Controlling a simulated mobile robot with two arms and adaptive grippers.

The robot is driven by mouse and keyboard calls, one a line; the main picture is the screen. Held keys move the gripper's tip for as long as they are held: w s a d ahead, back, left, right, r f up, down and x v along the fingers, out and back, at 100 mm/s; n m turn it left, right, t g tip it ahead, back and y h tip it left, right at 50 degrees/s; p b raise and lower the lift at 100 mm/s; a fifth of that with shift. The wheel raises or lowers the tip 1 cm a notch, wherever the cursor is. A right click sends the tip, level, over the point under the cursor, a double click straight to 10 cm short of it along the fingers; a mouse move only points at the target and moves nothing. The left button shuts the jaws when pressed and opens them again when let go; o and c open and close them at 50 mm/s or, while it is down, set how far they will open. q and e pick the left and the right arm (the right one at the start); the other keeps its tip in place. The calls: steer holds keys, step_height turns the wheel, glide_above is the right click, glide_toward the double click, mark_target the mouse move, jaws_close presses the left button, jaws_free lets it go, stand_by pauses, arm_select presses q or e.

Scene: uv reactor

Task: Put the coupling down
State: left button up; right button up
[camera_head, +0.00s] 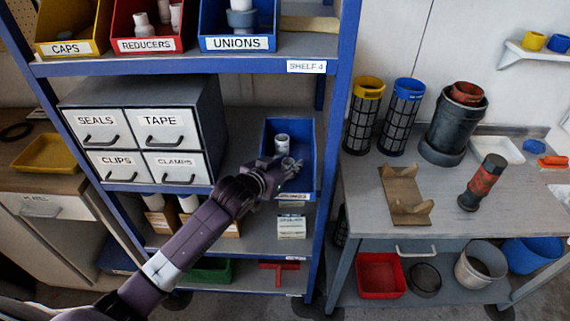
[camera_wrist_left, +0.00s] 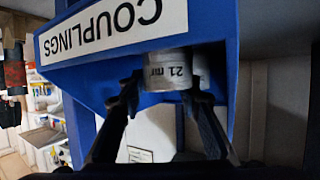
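A pale grey coupling (camera_wrist_left: 168,72) with "21 mm" type marking sits between the fingers of my left gripper (camera_wrist_left: 165,92), which look closed on its sides. In the head view my left gripper (camera_head: 288,168) is at the front of the blue bin (camera_head: 303,135) on the middle shelf, with the held coupling partly hidden by the fingers. The wrist view shows the bin upside down, with its COUPLINGS label (camera_wrist_left: 100,28). Another pale coupling (camera_head: 281,143) stands in the bin behind the gripper. My right gripper is not in view.
A drawer cabinet (camera_head: 147,130) stands left of the bin on the same shelf. The blue shelf post (camera_head: 333,130) is close on the right. The upper shelf (camera_head: 190,60) runs above. A workbench (camera_head: 450,225) with filters and a holder stands farther right.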

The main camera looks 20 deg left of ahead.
arm_select(q)
steer(key=shift+s+a+r, duration=0.1)
steer(key=shift+s+r, duration=0.1)
steer(key=shift+s, duration=0.3)
steer(key=b+v, duration=0.1)
steer(key=v, duration=1)
steer(key=shift+w, duration=0.1)
